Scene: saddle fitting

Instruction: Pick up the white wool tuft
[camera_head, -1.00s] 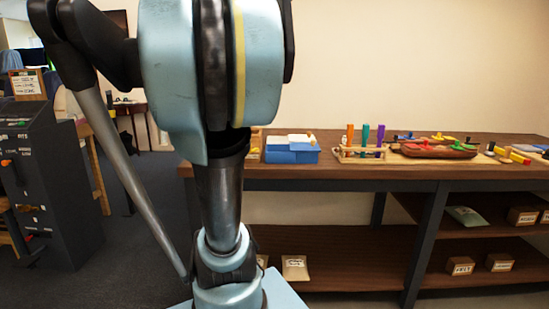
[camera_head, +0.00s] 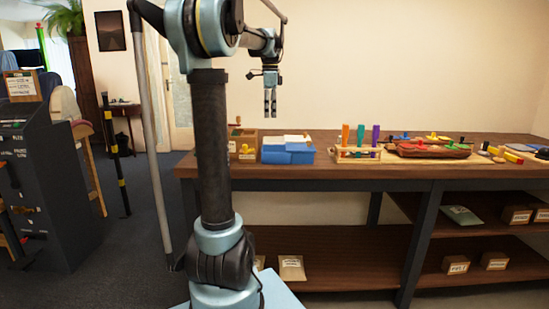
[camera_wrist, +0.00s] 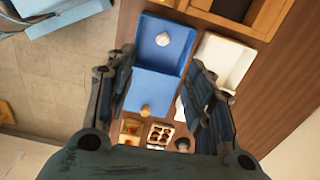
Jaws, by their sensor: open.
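The white wool tuft (camera_wrist: 161,39) lies in the far open compartment of a blue box (camera_wrist: 170,82) in the wrist view. The blue box also shows on the bench in the head view (camera_head: 288,156), where I cannot make out the tuft. My gripper (camera_head: 270,112) hangs fingers down, high above the bench near the blue box. In the wrist view my gripper (camera_wrist: 160,82) is open and empty, its fingers on either side of the blue box's nearer part. The tuft is beyond the fingertips and apart from them.
A white tray (camera_wrist: 222,62) lies right of the blue box. An orange-tan knob (camera_wrist: 145,111) and small compartments (camera_wrist: 160,134) are nearer.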

